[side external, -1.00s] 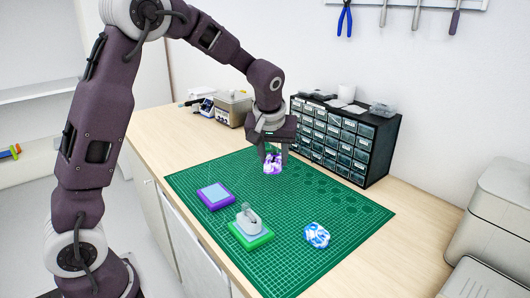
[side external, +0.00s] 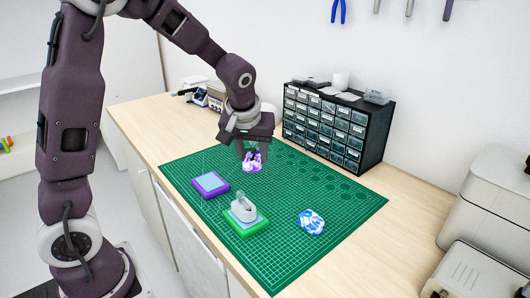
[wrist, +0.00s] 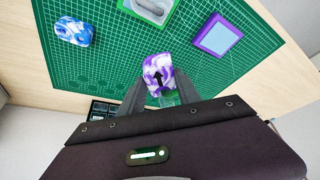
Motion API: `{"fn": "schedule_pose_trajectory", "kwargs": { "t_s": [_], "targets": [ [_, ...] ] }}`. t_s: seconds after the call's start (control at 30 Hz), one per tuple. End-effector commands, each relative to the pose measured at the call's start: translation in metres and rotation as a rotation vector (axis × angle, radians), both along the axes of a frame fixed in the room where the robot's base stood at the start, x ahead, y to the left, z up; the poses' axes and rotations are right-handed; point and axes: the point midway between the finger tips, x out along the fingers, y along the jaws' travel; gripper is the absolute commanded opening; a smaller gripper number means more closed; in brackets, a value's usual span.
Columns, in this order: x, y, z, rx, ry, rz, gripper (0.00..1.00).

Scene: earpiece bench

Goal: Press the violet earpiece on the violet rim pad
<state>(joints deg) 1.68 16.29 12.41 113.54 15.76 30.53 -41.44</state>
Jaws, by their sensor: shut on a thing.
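The violet earpiece, a violet-and-white marbled block (side external: 252,162), is held in my gripper (side external: 253,152) above the green mat. In the wrist view the same earpiece (wrist: 157,72) carries a black arrow and sits between the fingertips of my gripper (wrist: 158,88), which is shut on it. The violet rim pad (side external: 210,185) has a light blue-grey centre and lies on the mat, below and left of the earpiece. It shows at the upper right in the wrist view (wrist: 218,36), apart from the earpiece, with its top bare.
A green rim pad (side external: 245,228) bears a grey upright part (side external: 243,209). A blue-and-white marbled block (side external: 312,222) lies on the mat (side external: 290,260). A black drawer cabinet (side external: 333,130) stands behind the mat. The mat between the blue block and the cabinet is clear.

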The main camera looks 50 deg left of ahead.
Motion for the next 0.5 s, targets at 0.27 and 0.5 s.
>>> {"fn": "schedule_pose_trajectory", "kwargs": {
  "t_s": [0.27, 0.5],
  "targets": [
    [-0.021, 0.077, -0.033, 0.004, 0.004, 0.467, 0.00],
    [-0.049, 0.134, -0.051, 0.002, 0.002, 0.835, 0.00]
  ]
}}
